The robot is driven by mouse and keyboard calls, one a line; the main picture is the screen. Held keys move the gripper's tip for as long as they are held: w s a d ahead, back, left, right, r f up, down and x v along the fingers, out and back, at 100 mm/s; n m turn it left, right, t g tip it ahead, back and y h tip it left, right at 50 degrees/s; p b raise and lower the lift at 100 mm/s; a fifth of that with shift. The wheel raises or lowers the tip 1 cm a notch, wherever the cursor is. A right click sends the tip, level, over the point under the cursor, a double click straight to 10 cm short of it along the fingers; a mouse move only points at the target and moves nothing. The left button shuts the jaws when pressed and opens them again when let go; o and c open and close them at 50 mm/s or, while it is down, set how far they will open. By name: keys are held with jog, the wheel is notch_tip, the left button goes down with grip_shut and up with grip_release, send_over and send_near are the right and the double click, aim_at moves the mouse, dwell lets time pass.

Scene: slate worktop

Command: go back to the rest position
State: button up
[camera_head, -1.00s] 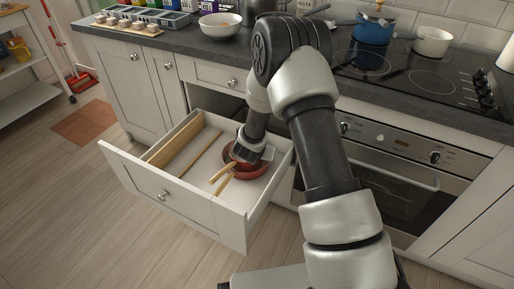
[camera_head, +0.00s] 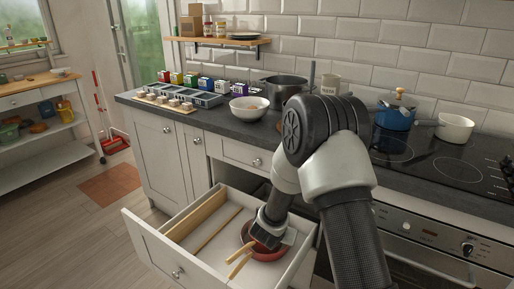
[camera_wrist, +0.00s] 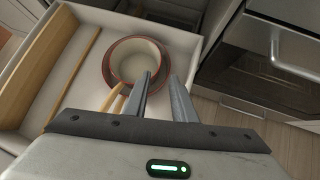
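My gripper (camera_head: 268,232) is low over the open drawer, close above the red pans. In the wrist view my gripper (camera_wrist: 161,76) has its two fingers apart with nothing between them. A red bowl-shaped pan with a pale inside (camera_wrist: 141,58) sits in the drawer just beyond the fingertips, with a red rim around it. My arm hides part of the pans in the head view.
The drawer (camera_head: 172,262) is pulled out, with wooden dividers at its left side. The oven (camera_head: 425,240) is to the right. The worktop above carries a white bowl (camera_head: 249,110), a dark pot (camera_head: 285,88), a blue pot (camera_head: 395,116) and a white pan (camera_head: 454,128).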

jog(key=s+d+r+m+h, duration=0.1)
jog(key=d+r+m+h, duration=0.1)
jog(key=d+r+m, duration=0.35)
jog(key=d+r+m+h, duration=0.1)
jog(key=d+r+m, duration=0.1)
jog(key=r, duration=0.6)
jog(key=s+d+r+m+g+h, duration=0.1)
jog(key=s+d+r+m+g, duration=0.15)
jog(key=s+r+m, duration=0.45)
jog(key=s+d+r+m+g, duration=0.1)
jog(key=s+d+r+m, duration=0.35)
jog(key=s+r, duration=0.3)
jog(key=s+a+r+m+t+y+p, duration=0.1)
jog(key=s+a+r+m+y, duration=0.2)
jog(key=s+a+m, duration=0.45)
jog(key=s+a+r+m+y+p, duration=0.1)
jog(key=s+a+r+m+y, duration=0.3)
jog(key=s, duration=0.6)
notch_tip(320, 180, up, 21)
jog(key=p, duration=2.2)
jog(key=shift+w+d+r, duration=0.2)
jog(key=shift+w+d, duration=0.05)
jog(key=shift+w, duration=0.1)
jog(key=shift+f+m, duration=0.1)
jog(key=shift+m, duration=0.25)
